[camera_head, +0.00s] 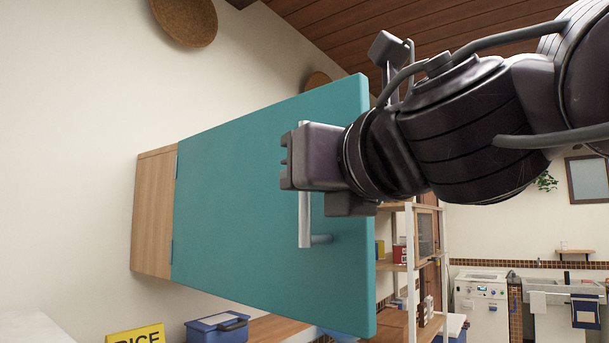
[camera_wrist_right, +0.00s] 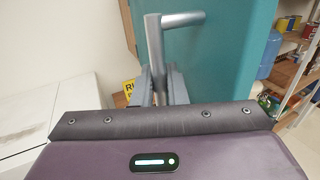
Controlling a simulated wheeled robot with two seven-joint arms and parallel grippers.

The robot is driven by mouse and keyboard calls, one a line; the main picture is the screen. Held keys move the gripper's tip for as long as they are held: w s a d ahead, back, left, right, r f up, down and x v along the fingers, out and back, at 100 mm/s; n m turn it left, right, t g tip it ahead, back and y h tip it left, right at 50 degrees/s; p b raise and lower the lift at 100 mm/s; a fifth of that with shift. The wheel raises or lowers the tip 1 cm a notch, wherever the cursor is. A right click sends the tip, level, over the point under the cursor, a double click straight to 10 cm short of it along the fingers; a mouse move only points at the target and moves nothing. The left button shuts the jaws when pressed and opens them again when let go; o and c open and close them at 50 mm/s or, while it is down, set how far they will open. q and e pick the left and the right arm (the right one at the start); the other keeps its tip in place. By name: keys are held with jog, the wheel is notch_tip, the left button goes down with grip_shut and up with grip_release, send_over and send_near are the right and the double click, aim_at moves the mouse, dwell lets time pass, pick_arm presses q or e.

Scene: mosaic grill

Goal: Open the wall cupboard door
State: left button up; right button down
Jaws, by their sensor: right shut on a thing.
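The wall cupboard has a light wooden side (camera_head: 153,212) on the wall at the left of the head view. Its teal door (camera_head: 235,190) is hinged at that side and stands swung out into the room, with its free edge nearer to me. The cupboard's inside is hidden behind the door. A grey metal bar handle (camera_head: 305,222) sits near the free edge. My right gripper (camera_head: 293,165) is shut on this handle. In the right wrist view, the handle (camera_wrist_right: 155,48) runs between the fingers (camera_wrist_right: 162,86). My left gripper is in neither view.
A blue box (camera_head: 217,329) and a yellow rice packet (camera_head: 136,336) are below the door. A shelf unit (camera_head: 410,270) stands behind its free edge. A white surface (camera_wrist_right: 50,115) lies left of my right gripper. Open room lies at the right.

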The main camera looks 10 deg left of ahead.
jog(key=c, duration=1.7)
grip_release()
jog(key=shift+r, duration=0.1)
jog(key=shift+o, duration=0.8)
jog(key=shift+a, duration=0.1)
jog(key=shift+s, duration=0.1)
jog(key=shift+s+d+b, duration=0.15)
jog(key=shift+d+b, duration=0.1)
jog(key=shift+b, duration=0.05)
jog(key=b+v, duration=0.3)
jog(key=v, duration=0.4)
jog(key=shift+s, duration=0.1)
